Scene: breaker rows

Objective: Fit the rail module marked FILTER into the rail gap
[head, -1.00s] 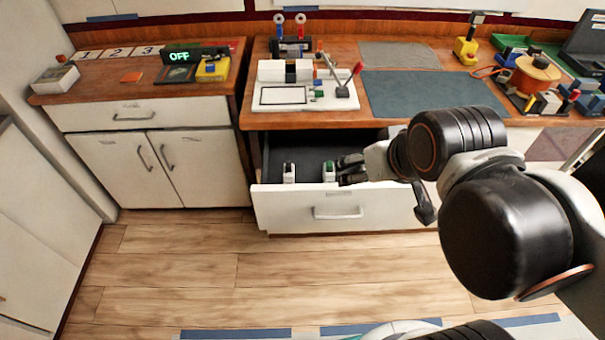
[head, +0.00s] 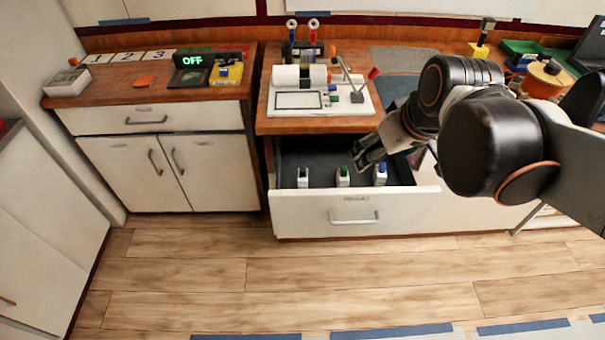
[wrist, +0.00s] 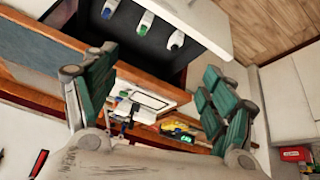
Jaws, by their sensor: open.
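Three small white rail modules stand apart in the open drawer (head: 355,216): a plain or dark-topped one (head: 303,177), a green-topped one (head: 343,176) and a blue-topped one (head: 380,174). No FILTER mark is readable. My gripper (head: 368,155) is open and empty, over the back right of the drawer, apart from the modules. In the wrist view its green-padded fingers (wrist: 160,68) are spread wide. A white board (head: 350,103) on the bench carries a rail with white blocks (head: 300,76); its gap is unclear.
A lit OFF display (head: 192,61) and a yellow device (head: 228,73) sit on the left cabinet. The drawer floor behind the modules is clear, as is the wooden floor.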

